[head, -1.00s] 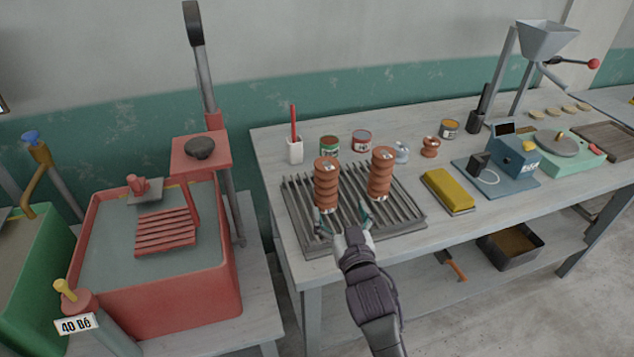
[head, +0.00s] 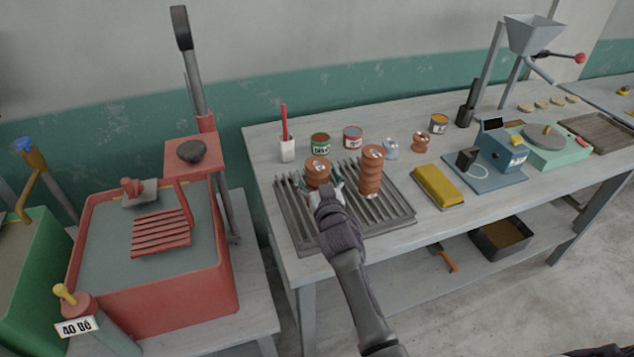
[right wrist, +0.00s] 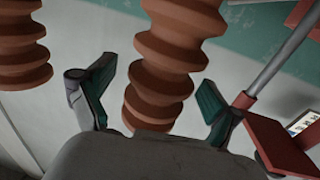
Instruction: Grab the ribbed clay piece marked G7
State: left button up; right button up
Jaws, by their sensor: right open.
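Two ribbed brown clay pieces stand upright on the slatted grey rack. The left piece (head: 317,168) is partly hidden behind my right gripper (head: 322,188). The right piece (head: 371,172) stands apart from it. I cannot read G7 on either one. In the right wrist view, my right gripper (right wrist: 155,88) is open, with one green-padded finger on each side of a ribbed piece (right wrist: 165,65). Gaps show between the fingers and the clay. The other piece (right wrist: 20,45) is at the left edge there, outside the fingers. My left gripper is out of view.
The rack (head: 395,213) lies at the table's left end. Behind it are a white cup (head: 287,150) with a red stick, several cans and a small brown pot (head: 420,142). A yellow block (head: 438,186) lies to the right. A red basin (head: 185,288) stands left.

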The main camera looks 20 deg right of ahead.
jog(key=shift+c, duration=0.7)
grip_shut()
jog(key=shift+r, duration=0.2)
